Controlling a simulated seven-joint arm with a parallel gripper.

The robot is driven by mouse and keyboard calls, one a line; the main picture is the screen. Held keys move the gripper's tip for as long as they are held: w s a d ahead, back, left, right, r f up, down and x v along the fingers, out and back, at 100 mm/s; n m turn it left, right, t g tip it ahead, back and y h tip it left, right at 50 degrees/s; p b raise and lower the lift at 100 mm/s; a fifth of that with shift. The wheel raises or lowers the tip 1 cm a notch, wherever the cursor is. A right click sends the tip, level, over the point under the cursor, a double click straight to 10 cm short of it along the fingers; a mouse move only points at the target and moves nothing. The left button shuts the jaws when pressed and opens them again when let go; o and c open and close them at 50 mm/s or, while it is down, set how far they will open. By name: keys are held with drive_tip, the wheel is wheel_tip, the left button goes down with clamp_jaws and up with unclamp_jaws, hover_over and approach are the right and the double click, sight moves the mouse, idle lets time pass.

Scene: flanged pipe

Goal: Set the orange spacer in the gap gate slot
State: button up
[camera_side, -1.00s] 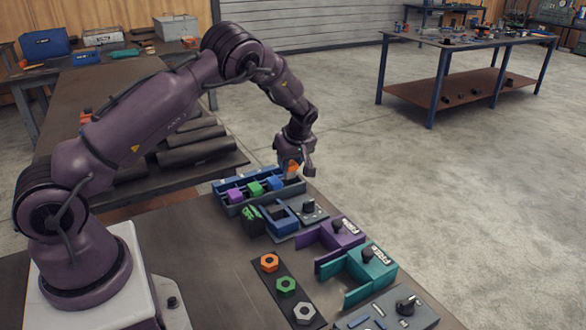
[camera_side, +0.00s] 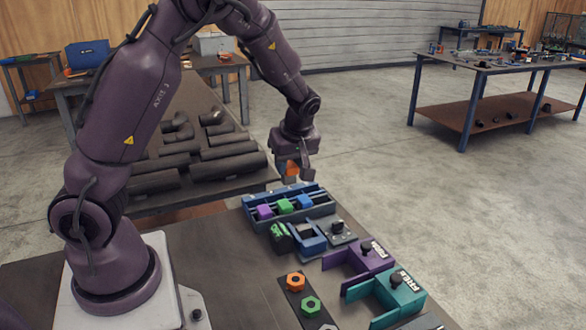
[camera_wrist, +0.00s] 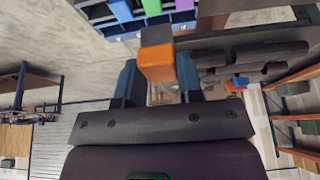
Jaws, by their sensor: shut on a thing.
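The orange spacer (camera_side: 291,169) is between the fingers of my gripper (camera_side: 293,171), which is shut on it. It hangs above the far edge of the blue rack. In the wrist view the orange spacer (camera_wrist: 157,66) shows between the two fingers (camera_wrist: 158,82), with a dark grey part at its outer end. A blue slotted fixture (camera_side: 308,237), a purple open-sided fixture (camera_side: 362,257) and a teal one (camera_side: 397,292) stand in a row in front of the rack. I cannot tell which is the gap gate; their labels are not readable.
The blue rack (camera_side: 261,226) holds a purple, a green and a blue block. A green-and-black piece (camera_side: 281,238) stands beside the blue fixture. Orange and green hex nuts (camera_side: 311,305) lie on a dark strip. Dark pipes (camera_side: 227,168) lie on the table behind. The bench's left part is clear.

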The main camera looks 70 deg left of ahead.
sight(290, 164)
drive_tip(key=shift+r, duration=2.1)
drive_tip(key=w+d+f, duration=0.1)
drive_tip(key=d+f, duration=0.1)
drive_tip(key=f, duration=0.4)
drive_tip(key=w+d+f, duration=0.1)
drive_tip(key=d+f, duration=0.2)
drive_tip(key=f, duration=0.4)
drive_tip(key=shift+w+d, duration=0.15)
drive_tip(key=shift+w, duration=0.2)
drive_tip(key=shift+f, duration=1.15)
drive_tip(key=shift+f, duration=0.15)
drive_tip(key=shift+f, duration=0.9)
